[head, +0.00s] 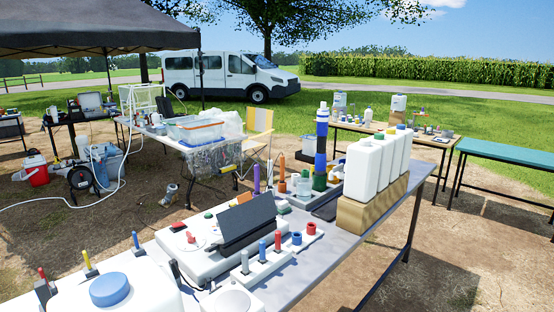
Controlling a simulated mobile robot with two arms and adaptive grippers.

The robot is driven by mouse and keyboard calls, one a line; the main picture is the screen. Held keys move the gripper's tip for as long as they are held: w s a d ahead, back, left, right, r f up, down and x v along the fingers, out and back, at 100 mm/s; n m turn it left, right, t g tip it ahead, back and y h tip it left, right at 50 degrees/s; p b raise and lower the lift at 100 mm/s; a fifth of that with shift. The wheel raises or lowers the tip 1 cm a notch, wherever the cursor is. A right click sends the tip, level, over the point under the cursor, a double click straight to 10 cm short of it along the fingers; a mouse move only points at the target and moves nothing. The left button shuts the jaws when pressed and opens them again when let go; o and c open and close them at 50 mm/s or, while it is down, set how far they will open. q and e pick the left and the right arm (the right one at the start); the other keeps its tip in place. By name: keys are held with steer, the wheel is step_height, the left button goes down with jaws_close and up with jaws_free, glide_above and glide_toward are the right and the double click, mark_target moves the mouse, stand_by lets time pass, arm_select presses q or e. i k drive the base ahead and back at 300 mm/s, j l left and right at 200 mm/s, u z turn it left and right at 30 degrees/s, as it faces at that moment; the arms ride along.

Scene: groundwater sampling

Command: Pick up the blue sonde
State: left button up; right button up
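Several blue upright pieces show in the head view, and I cannot tell for certain which is the blue sonde. A slim blue cylinder (262,248) stands in a white rack (258,276) on the near table, between a grey one (245,262) and a red one (277,240). A small blue-topped piece (135,240) stands farther left, near the table's left side. A tall blue and white column (321,140) stands at the back of the table. Neither of my grippers is in view.
A white case with a dark raised panel (248,223) stands behind the rack. A white jug with a blue cap (110,290) fills the near left. White bottles (365,170) stand on a brown block at right. The table (335,265) is bare right of the rack.

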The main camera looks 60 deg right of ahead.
mark_target(323, 118)
steer(key=z, duration=2.25)
steer(key=i+l+u, duration=0.4)
steer(key=i+l, duration=0.2)
steer(key=i, duration=0.15)
